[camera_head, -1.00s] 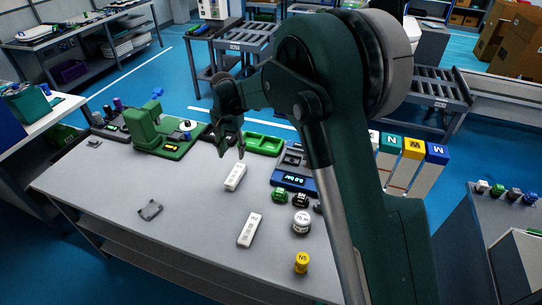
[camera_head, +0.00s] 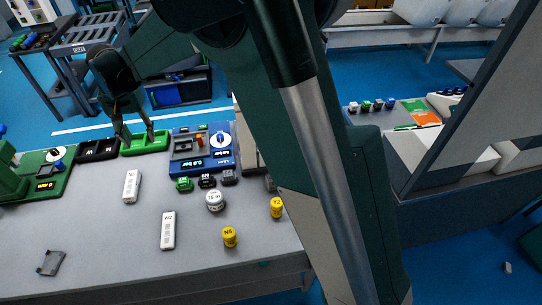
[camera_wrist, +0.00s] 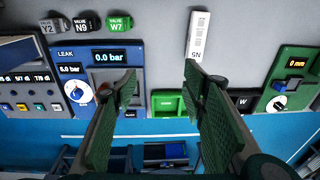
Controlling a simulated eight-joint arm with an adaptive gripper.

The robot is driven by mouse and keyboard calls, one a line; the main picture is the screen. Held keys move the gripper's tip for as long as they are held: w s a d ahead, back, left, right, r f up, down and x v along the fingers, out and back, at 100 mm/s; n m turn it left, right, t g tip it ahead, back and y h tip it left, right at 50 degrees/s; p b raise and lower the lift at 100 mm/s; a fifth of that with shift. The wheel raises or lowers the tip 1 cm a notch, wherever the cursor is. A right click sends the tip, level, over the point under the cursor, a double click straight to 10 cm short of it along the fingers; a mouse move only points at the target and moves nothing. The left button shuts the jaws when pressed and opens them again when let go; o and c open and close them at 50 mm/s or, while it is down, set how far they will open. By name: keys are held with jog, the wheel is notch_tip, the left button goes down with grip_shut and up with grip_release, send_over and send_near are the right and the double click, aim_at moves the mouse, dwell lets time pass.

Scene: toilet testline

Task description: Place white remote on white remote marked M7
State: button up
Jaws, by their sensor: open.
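Two slim white remotes lie flat on the grey table. The farther remote (camera_head: 132,186) also shows in the wrist view (camera_wrist: 197,37), with a label that seems to read SN. The nearer remote (camera_head: 168,230) seems to be marked W2. I cannot read M7 on either. My gripper (camera_head: 138,139) is open and empty. In the head view it appears above the green tray, beyond the farther remote. In the wrist view my gripper (camera_wrist: 160,75) has its fingers apart, with that remote up past the right fingertip and not between them.
A green tray (camera_wrist: 168,104) and a blue leak tester (camera_head: 203,150) stand at the table's far edge. Small valves (camera_head: 207,181), a white round weight (camera_head: 215,201) and yellow cylinders (camera_head: 230,237) are to the right. A dark grey bracket (camera_head: 50,263) lies front left.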

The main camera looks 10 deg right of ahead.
jog(key=s+d+r+t, duration=0.1)
jog(key=s+d+r, duration=0.3)
jog(key=d, duration=0.6)
jog(key=s+d+r+t, duration=0.15)
jog(key=d+r, duration=0.35)
jog(key=d, duration=0.6)
jog(key=s+d+r, duration=0.4)
jog(key=d+r, duration=0.1)
jog(key=d, duration=0.5)
jog(key=s+d+f+t, duration=0.2)
jog(key=s+d, duration=0.8)
jog(key=d, duration=0.1)
jog(key=s+d+f+t, duration=0.2)
jog(key=s+d, duration=0.9)
jog(key=shift+s+h, duration=0.15)
jog(key=shift+h, duration=0.15)
